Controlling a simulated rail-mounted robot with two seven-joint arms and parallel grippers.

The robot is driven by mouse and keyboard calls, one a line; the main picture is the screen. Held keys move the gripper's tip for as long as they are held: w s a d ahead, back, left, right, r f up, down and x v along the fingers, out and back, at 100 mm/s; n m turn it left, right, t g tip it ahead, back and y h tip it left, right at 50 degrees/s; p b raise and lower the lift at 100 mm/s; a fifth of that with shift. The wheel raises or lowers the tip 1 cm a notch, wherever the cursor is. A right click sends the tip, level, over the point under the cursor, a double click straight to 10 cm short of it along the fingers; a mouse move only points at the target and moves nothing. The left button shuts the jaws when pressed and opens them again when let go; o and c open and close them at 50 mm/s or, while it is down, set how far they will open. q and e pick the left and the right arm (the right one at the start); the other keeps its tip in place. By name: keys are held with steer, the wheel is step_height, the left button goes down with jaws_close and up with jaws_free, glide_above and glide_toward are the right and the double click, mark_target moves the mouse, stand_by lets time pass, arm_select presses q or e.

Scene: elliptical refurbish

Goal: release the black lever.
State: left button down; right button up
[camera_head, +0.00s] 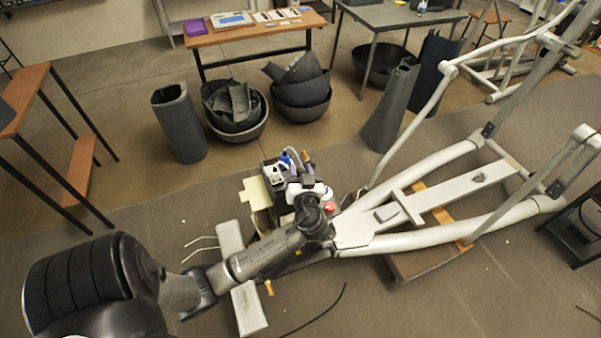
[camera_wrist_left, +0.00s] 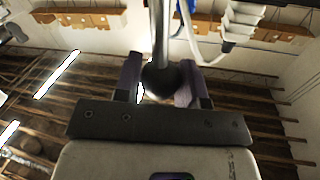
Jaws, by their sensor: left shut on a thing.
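The black lever (camera_wrist_left: 161,80) shows in the left wrist view as a dark round knob on a straight shaft that runs up out of the picture. My left gripper (camera_wrist_left: 160,84) is shut on it, with one finger on each side of the knob. In the head view my left gripper (camera_head: 306,180) is at the upright mechanism at the near end of the elliptical machine (camera_head: 355,225). There the lever is hidden or too small to tell apart. My right gripper is in neither view.
A white hose or cable (camera_wrist_left: 215,50) and a stacked pale part (camera_wrist_left: 242,18) are close to the right of the lever. In the head view, a cream panel (camera_head: 255,193) is left of the mechanism. Grey shells (camera_head: 180,122) stand behind it.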

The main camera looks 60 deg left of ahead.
arm_select(q)
steer(key=c, duration=0.7)
jaws_free()
steer(key=shift+r, duration=0.25)
steer(key=shift+d, duration=0.1)
steer(key=shift+s+d+f, duration=0.1)
steer(key=shift+s+d, duration=0.05)
steer(key=shift+d, duration=0.1)
steer(key=b+v, duration=0.1)
steer(key=v, duration=1.2)
